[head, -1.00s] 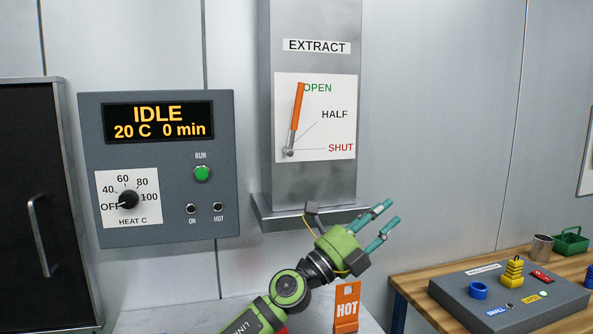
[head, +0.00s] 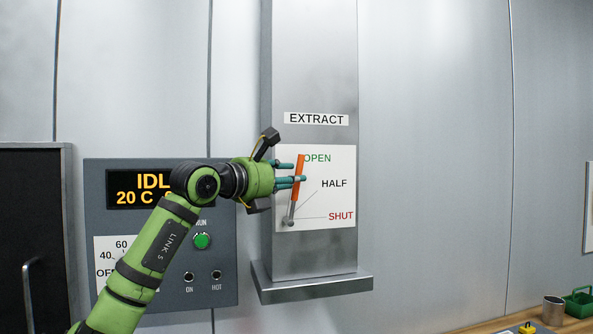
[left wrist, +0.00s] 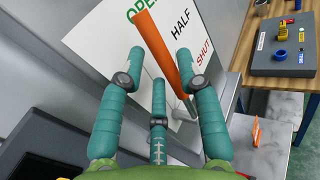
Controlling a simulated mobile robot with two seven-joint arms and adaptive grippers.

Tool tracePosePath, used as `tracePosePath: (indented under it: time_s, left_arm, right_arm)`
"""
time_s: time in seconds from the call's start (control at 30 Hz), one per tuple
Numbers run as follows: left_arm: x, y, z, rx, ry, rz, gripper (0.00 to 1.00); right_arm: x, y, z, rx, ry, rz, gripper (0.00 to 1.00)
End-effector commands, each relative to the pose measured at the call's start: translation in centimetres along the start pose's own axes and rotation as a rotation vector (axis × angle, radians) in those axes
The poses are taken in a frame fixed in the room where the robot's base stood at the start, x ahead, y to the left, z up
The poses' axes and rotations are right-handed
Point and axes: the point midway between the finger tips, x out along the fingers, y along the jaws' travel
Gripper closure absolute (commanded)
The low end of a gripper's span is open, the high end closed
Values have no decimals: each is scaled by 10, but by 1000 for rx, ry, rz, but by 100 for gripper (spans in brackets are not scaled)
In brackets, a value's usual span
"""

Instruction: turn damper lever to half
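The damper lever (head: 298,178) has an orange handle and a grey lower end on a white plate (head: 338,205) marked OPEN, HALF and SHUT. It points up at OPEN. My left gripper (head: 294,173) is at the handle from the left, its teal fingers spread; one fingertip overlaps the front of the handle. In the left wrist view the orange handle (left wrist: 163,50) runs between the two outer fingers of the gripper (left wrist: 160,65), with the third finger below. I cannot tell whether any finger touches it. My right gripper is not in view.
The plate is on a grey EXTRACT duct (head: 315,70) with a ledge (head: 312,288) below. A control panel (head: 220,280) is on the left, partly behind my arm. A wooden bench (head: 480,328) is at lower right.

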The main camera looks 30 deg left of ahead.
Motion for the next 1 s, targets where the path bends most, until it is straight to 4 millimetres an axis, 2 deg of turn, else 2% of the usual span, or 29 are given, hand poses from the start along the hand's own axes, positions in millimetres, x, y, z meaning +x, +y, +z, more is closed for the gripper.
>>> tracePosePath:
  time_s: [0.03, 0.2, 0.53, 0.57, 0.6, 0.63, 0.87, 1.0]
  left_arm:
    - [8, 0, 4, -2, 1, -2, 65]
    - [25, 0, 2, 0, 1, -1, 65]
    - [29, -1, 0, 0, -2, -1, 65]
    - [29, -1, 0, 0, -2, -1, 77]
    - [29, -1, 0, 0, -2, -1, 93]
    - [29, -1, 0, 0, -2, -1, 100]
    - [29, -3, 1, 3, 2, -2, 100]
    - [30, -14, 4, 20, 24, -8, 100]
  right_arm:
    - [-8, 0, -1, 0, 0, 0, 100]
    - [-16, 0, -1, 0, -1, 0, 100]
    - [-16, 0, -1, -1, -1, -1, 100]
    - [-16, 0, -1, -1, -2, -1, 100]
    - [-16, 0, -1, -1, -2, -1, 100]
    - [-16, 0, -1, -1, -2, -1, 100]
    - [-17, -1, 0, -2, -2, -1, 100]
    - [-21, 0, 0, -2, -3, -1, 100]
